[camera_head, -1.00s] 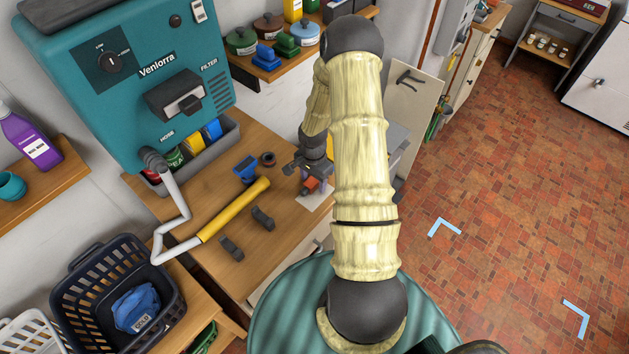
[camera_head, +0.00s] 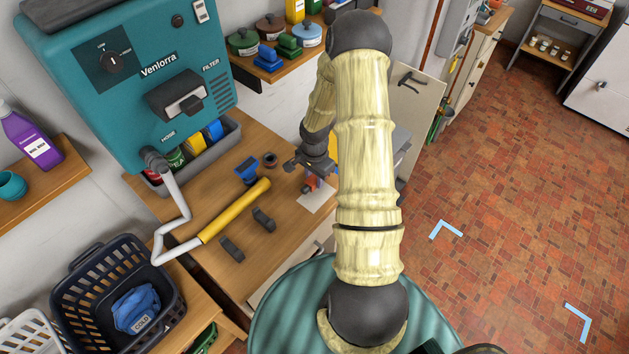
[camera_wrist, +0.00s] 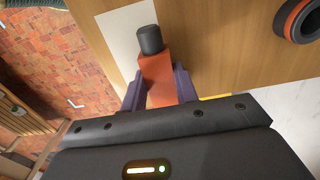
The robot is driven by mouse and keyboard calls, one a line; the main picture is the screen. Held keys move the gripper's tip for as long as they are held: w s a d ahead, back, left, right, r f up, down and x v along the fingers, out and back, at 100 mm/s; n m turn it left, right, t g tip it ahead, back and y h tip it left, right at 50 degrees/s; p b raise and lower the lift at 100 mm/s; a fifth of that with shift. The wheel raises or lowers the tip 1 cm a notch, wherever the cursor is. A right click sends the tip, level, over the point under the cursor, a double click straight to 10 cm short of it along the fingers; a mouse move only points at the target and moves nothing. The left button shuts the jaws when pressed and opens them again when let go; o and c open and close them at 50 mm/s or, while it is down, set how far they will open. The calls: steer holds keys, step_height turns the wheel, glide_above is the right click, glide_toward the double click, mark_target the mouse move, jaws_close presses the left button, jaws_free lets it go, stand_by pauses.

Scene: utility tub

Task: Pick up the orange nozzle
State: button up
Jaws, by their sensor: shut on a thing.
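The orange nozzle (camera_wrist: 158,78) is an orange block with a dark grey cylindrical end. In the wrist view it sits between the two purple-grey fingers of my gripper (camera_wrist: 160,88), which are shut on it. In the head view the nozzle (camera_head: 310,184) shows as a small orange patch below my gripper (camera_head: 312,179), over or beside a white sheet on the wooden worktop. My arm hides part of this area. I cannot tell whether the nozzle still touches the worktop.
On the worktop (camera_head: 205,187) lie a blue-and-black piece (camera_head: 247,170), a dark ring (camera_head: 270,160), two dark grey pieces and a yellow-handled tube (camera_head: 235,210). The teal Venlorra machine (camera_head: 140,85) stands behind. A dark basket (camera_head: 75,290) is at lower left.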

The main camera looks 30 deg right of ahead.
mark_target(314, 178)
step_height(314, 178, up, 8)
steer(key=shift+r+b, duration=0.15)
steer(key=shift+b, duration=0.65)
steer(key=shift+a, duration=0.15)
